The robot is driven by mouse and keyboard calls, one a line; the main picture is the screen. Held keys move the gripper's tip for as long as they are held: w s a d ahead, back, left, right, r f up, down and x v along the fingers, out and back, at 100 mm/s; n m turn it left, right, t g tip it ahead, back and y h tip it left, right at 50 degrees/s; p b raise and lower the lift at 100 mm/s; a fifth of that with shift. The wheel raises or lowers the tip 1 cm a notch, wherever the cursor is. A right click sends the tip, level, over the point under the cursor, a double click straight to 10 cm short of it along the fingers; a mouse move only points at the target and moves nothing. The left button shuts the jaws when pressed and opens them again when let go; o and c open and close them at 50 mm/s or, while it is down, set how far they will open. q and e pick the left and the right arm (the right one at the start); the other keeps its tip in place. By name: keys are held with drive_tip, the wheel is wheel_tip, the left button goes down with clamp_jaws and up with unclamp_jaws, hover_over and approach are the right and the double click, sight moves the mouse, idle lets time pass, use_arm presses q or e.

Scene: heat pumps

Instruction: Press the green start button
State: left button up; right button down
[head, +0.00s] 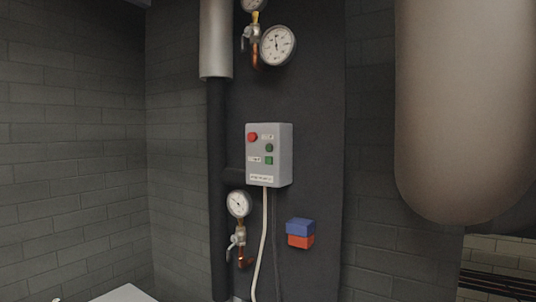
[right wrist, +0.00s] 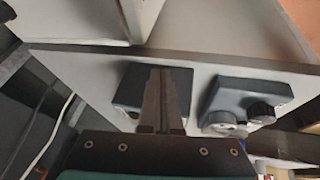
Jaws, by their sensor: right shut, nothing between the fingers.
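A grey control box (head: 268,155) is fixed to the dark panel in the middle of the head view. On its face are a red button (head: 252,137) at upper left and two small green parts at the right. The lower, square green button (head: 269,160) has a white label at its left; the upper green part (head: 269,148) is round. The label print is too small to read surely. My right gripper (right wrist: 166,72) shows only in the right wrist view, shut and empty, in front of a black block. The box does not show clearly there. My left gripper is out of view.
Pressure gauges (head: 277,46) on copper fittings sit above and below (head: 239,204) the box. A pale cable (head: 262,240) hangs from it. A blue and red block (head: 300,233) is at lower right. A large tank (head: 465,100) bulges at the right. A grey knobbed device (right wrist: 245,103) shows beside my right gripper.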

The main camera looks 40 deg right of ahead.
sight(269, 160)
drive_tip(key=w+d+r+n+t+h, duration=0.25)
drive_tip(key=w+d+r+t, duration=0.2)
drive_tip(key=w+r, duration=0.75)
drive_tip(key=w+d+r+n+t+h, duration=0.2)
drive_tip(key=w+d+r+t+h, duration=0.3)
drive_tip(key=w+r, duration=0.6)
drive_tip(key=w+d+r+n+t+h, duration=0.2)
drive_tip(key=r, duration=1.2)
drive_tip(key=w+d+r+n+t+h, duration=0.1)
drive_tip(key=w+r+n+t+h, duration=0.1)
drive_tip(key=r, duration=1.3)
drive_tip(key=shift+w+d+r+n+t+h+p, duration=0.15)
drive_tip(key=shift+w+d+n+t+h+p, duration=0.2)
drive_tip(key=shift+n+t+h, duration=0.35)
drive_tip(key=shift+d, duration=0.15)
drive_tip(key=shift+w+d, duration=0.55)
drive_tip(key=shift+d, duration=0.8)
drive_tip(key=shift+w+d, duration=0.55)
drive_tip(key=shift+d, duration=0.75)
drive_tip(key=shift+w+d, duration=0.55)
drive_tip(key=shift+d, duration=0.8)
